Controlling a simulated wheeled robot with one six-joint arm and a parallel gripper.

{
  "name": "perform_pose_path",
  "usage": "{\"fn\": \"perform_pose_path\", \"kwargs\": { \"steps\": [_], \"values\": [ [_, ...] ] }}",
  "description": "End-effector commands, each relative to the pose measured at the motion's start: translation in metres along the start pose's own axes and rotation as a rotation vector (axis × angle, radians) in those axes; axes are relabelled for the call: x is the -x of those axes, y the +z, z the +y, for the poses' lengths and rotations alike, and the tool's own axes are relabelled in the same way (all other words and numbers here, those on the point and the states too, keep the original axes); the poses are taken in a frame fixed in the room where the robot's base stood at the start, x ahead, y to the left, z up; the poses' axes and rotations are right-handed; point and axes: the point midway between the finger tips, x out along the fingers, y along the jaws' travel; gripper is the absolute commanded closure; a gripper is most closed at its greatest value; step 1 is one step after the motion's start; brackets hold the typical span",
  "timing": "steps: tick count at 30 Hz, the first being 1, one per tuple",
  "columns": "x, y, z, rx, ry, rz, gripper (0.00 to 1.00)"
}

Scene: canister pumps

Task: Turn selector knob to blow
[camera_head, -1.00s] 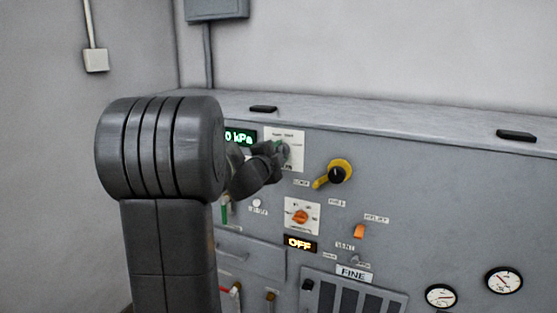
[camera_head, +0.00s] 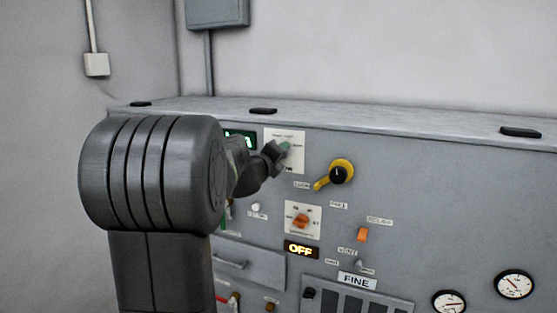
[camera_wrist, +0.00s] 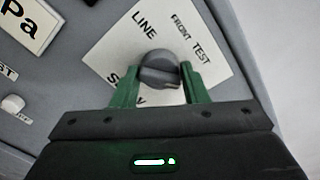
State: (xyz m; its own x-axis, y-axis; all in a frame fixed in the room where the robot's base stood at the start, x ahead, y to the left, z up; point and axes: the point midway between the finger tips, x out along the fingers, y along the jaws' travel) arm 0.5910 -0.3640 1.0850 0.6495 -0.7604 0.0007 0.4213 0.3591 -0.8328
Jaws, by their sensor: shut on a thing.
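A dark grey round knob (camera_wrist: 158,66) sits on a white label plate (camera_wrist: 112,52) in the wrist view. The plate carries the words LINE and FRONT TEST, and a partly covered word at lower left. My gripper (camera_wrist: 160,84) has its green fingers on both sides of the knob and is shut on it. In the head view my gripper (camera_head: 284,149) is at the same white plate (camera_head: 299,138), and hides most of the knob. A second knob, orange (camera_head: 301,221), sits on another white plate lower on the panel, clear of my gripper.
A yellow and black rotary handle (camera_head: 338,173) stands out right of my gripper. A lit OFF display (camera_head: 301,249), an orange switch (camera_head: 362,234) and gauges (camera_head: 514,284) are lower on the panel. A green display (camera_head: 240,138) is partly hidden by my arm.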

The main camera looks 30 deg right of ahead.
Motion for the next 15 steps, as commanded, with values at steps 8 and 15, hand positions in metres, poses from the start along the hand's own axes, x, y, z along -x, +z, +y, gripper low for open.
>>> {"fn": "perform_pose_path", "kwargs": {
  "steps": [8,15],
  "values": [
    [0.0000,-0.0018,0.0021,-0.149,0.001,0.002,0.83],
    [0.0000,-0.0014,0.0016,-0.204,0.001,0.002,0.83]
  ]
}}
